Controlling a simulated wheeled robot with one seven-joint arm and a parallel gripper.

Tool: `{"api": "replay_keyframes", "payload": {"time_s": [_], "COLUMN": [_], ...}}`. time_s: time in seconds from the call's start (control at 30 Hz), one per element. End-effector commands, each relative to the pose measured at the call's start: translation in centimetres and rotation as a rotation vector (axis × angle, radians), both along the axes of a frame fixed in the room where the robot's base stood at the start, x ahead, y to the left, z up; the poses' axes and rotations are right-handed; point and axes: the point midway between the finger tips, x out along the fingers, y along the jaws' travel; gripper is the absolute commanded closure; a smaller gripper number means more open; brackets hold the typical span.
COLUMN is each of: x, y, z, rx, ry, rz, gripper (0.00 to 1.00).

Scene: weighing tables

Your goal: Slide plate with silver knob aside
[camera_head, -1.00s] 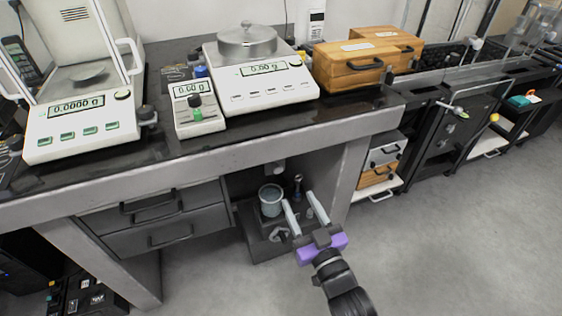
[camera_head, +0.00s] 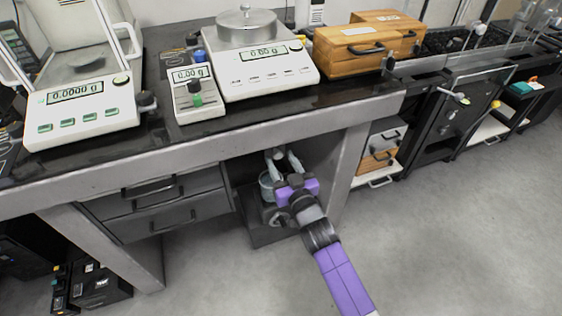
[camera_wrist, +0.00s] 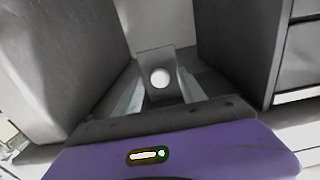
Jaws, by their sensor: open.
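In the wrist view a small grey plate (camera_wrist: 154,58) stands upright straight ahead, with a pale, round silver knob (camera_wrist: 160,78) on its face. My gripper (camera_wrist: 161,70) is open, with one finger on each side of the knob. I cannot tell whether either finger touches the plate or knob. In the head view my gripper (camera_head: 283,158) reaches under the front edge of the table, and it hides the plate and knob there.
The table (camera_head: 130,158) overhangs my gripper. Its right leg (camera_head: 346,165) and the drawers (camera_head: 150,210) flank the space. Open floor (camera_head: 440,240) lies to the right.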

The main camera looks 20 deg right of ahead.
Motion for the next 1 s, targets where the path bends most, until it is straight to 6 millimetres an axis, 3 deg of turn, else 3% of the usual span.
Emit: {"api": "replay_keyframes", "payload": {"time_s": [0.33,0.5,0.6,1.0], "x": [0.42,0.4,0.4,0.38], "y": [0.02,0.02,0.02,0.02], "z": [0.05,0.05,0.05,0.04], "rx": [0.0,0.0,0.0,0.0], "ry": [0.0,0.0,0.0,0.0], "rz": [0.0,0.0,0.0,0.0], "gripper": [0.52,0.85,1.0,1.0]}}
